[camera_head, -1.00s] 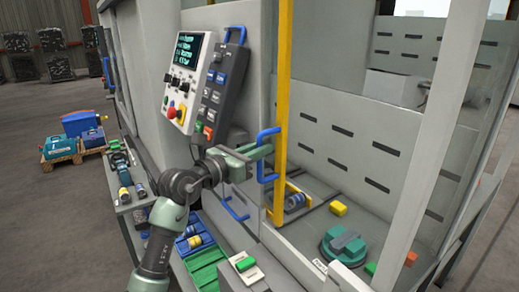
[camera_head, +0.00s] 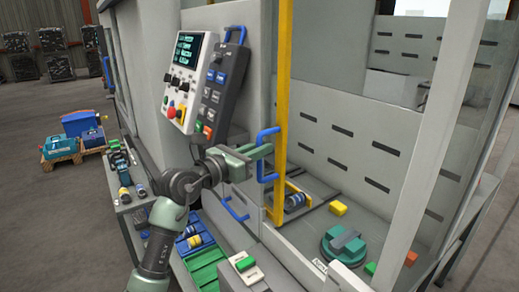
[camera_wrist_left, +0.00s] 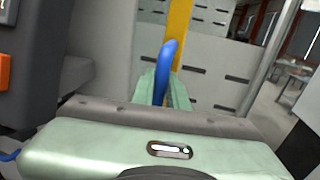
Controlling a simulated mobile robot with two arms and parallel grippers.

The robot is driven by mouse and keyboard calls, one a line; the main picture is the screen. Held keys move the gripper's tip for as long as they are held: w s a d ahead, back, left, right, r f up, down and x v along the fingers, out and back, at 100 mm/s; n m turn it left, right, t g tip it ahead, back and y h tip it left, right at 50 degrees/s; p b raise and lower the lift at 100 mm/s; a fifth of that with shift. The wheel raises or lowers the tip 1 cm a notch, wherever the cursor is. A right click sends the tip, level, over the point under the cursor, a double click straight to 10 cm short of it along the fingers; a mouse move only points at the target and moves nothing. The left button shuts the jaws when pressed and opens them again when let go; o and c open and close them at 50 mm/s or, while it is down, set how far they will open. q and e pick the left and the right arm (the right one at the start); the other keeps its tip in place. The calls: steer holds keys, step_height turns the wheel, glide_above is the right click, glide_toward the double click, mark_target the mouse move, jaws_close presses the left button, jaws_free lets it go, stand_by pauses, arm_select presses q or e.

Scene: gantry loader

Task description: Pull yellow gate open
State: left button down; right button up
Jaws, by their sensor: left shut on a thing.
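The yellow gate edge (camera_head: 281,110) is a tall upright yellow bar beside a grey opening in the head view. A blue handle (camera_head: 266,168) stands upright on it. My left gripper (camera_head: 262,151) is at the upper part of this handle and shut on it. In the left wrist view, the blue handle (camera_wrist_left: 164,72) rises between the green fingers (camera_wrist_left: 160,92), with the yellow bar (camera_wrist_left: 178,40) behind it. The fingers hide part of the handle. My right gripper does not show.
A control panel (camera_head: 190,80) with a dark keypad (camera_head: 222,90) hangs just above my left arm. Inside the enclosure are a teal round fixture (camera_head: 343,246) and a yellow block (camera_head: 338,208). A pale post (camera_head: 432,150) stands at the right. Green trays (camera_head: 205,265) lie below my arm.

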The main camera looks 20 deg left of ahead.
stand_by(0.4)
arm_select(q)
steer(key=w+a+b, duration=0.1)
steer(key=a, duration=0.1)
steer(key=w+a, duration=0.1)
steer(key=w, duration=0.1)
steer(key=shift+a+f+b, duration=0.1)
steer(key=shift+a+b, duration=0.25)
steer(key=shift+s, duration=0.1)
steer(key=c, duration=1.4)
jaws_free()
